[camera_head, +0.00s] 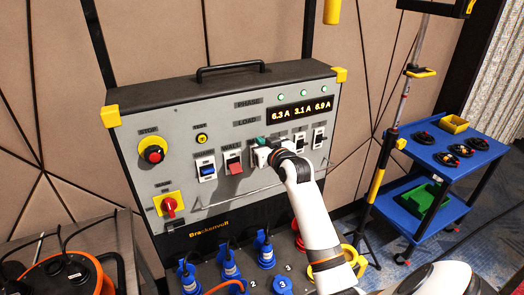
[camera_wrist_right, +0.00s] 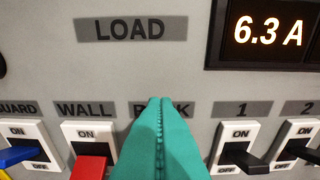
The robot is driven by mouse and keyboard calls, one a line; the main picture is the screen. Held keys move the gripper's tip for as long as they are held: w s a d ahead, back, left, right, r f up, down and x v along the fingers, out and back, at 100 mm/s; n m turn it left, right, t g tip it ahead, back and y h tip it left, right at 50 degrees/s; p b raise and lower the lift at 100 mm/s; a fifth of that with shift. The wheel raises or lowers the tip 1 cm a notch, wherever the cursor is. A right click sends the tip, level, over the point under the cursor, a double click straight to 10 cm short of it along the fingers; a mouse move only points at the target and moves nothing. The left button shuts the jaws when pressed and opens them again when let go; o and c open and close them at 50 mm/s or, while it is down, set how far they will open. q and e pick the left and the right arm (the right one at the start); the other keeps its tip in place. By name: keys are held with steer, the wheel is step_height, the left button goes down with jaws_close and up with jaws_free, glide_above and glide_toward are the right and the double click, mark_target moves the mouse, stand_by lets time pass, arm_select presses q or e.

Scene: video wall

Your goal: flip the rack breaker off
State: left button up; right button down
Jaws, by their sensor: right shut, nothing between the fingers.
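The grey power panel (camera_head: 180,130) has a row of breakers under the LOAD label (camera_wrist_right: 130,29). My right gripper (camera_head: 262,143) is at this row; its teal fingers (camera_wrist_right: 160,102) are shut together and empty. In the right wrist view the fingers cover the middle of the RACK label (camera_wrist_right: 138,110) and hide the rack breaker below it. Whether they touch its lever, and how that lever is set, I cannot tell. My left gripper is not in view.
The red WALL breaker (camera_wrist_right: 90,166) is left of my fingers and black breaker 1 (camera_wrist_right: 243,158) is right. A blue breaker (camera_head: 208,171) is farther left. A display (camera_head: 300,109) reads 6.3 A, 3.1 A, 6.9 A. A rail (camera_head: 225,200) runs below the breakers.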

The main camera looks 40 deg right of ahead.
steer(key=shift+x, duration=0.8)
steer(key=f, duration=0.1)
steer(key=s+f+p, duration=0.1)
steer(key=f, duration=0.1)
steer(key=shift+s+a+f+p, duration=0.2)
steer(key=shift+s+f+p, duration=0.1)
steer(key=shift+s+f, duration=0.1)
